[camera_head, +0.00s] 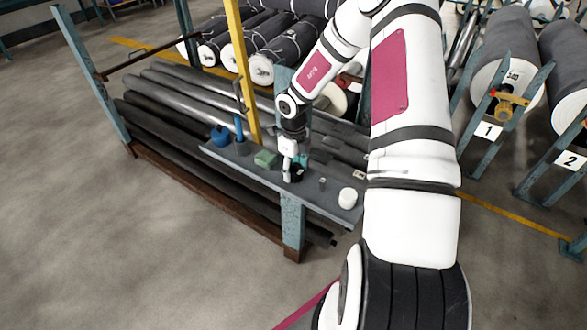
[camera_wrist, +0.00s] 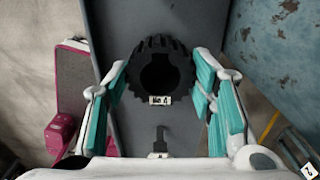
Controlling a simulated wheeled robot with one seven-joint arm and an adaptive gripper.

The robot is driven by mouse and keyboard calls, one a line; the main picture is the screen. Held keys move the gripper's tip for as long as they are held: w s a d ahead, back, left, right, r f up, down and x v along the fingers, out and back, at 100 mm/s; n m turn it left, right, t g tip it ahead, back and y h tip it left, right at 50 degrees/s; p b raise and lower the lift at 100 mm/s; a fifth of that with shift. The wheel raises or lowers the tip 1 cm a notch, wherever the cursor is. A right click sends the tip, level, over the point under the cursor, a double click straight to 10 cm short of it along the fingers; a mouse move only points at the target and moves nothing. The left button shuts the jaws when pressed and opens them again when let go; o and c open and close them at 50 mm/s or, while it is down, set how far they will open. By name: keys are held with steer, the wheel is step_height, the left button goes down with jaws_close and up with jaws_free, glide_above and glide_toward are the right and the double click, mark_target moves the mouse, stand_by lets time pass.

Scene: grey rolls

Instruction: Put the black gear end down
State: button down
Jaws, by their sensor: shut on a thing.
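A green block (camera_head: 265,158), a blue object (camera_head: 221,135) and a white cylinder (camera_head: 347,198) stand on the shelf. A yellow post (camera_head: 243,70) rises behind it. Long dark rolls (camera_head: 190,100) fill the rack. Some shelf surface near its front edge is bare.

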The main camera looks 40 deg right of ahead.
steer(key=shift+f, duration=0.2)
steer(key=c, duration=0.7)
jaws_free()
step_height(320, 180, up, 12)
steer(key=shift+r+p, duration=0.1)
steer(key=shift+p, duration=0.3)
